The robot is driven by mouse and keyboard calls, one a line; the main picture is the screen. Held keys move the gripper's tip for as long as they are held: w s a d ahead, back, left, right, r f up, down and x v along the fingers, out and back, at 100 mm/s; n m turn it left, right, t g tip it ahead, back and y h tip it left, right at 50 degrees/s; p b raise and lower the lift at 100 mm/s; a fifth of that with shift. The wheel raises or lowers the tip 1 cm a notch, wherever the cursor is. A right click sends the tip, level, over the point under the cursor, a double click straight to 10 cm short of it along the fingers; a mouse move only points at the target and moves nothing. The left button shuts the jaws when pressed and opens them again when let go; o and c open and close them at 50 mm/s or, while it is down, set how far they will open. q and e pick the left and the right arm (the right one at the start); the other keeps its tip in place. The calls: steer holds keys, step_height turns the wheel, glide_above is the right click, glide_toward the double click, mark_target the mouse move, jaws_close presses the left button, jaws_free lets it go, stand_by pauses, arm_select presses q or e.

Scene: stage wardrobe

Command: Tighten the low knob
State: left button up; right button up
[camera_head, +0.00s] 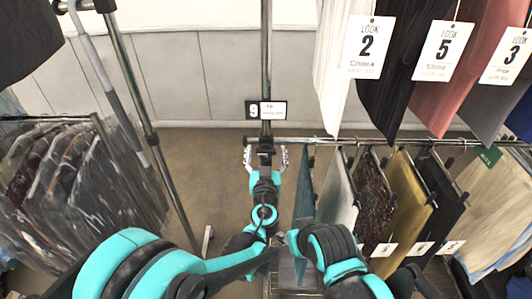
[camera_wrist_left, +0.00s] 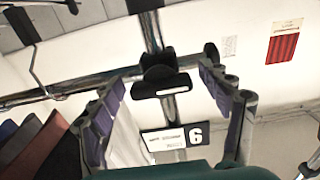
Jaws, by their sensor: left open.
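The low knob (camera_head: 265,148) is a small black part on the upright chrome post, at the height of the lower rail. In the left wrist view the black knob (camera_wrist_left: 160,80) shows a wide grip with a pale stripe. My left gripper (camera_head: 265,156) is open at the post, with one finger on each side of the knob. In the left wrist view my left gripper (camera_wrist_left: 162,92) has its purple-padded fingers spread, with visible gaps to the knob. My right arm shows at the lower middle, but its fingers do not show.
A number sign (camera_head: 266,110) hangs on the post just above. Garments (camera_head: 375,195) hang close on the lower rail to the right, with LOOK-tagged clothes (camera_head: 365,48) above. Bagged garments (camera_head: 75,175) hang at left. Floor (camera_head: 215,165) is open between the racks.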

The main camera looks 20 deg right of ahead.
arm_select(q)
steer(key=c, duration=1.2)
steer(key=shift+m, duration=0.3)
steer(key=m+b, duration=0.1)
steer(key=m, duration=0.2)
steer(key=shift+a, duration=0.1)
steer(key=m, duration=0.5)
steer(key=shift+b, duration=0.3)
steer(key=m, duration=0.9)
steer(key=shift+r+b, duration=0.1)
steer(key=shift+b, duration=0.3)
steer(key=shift+m, duration=0.3)
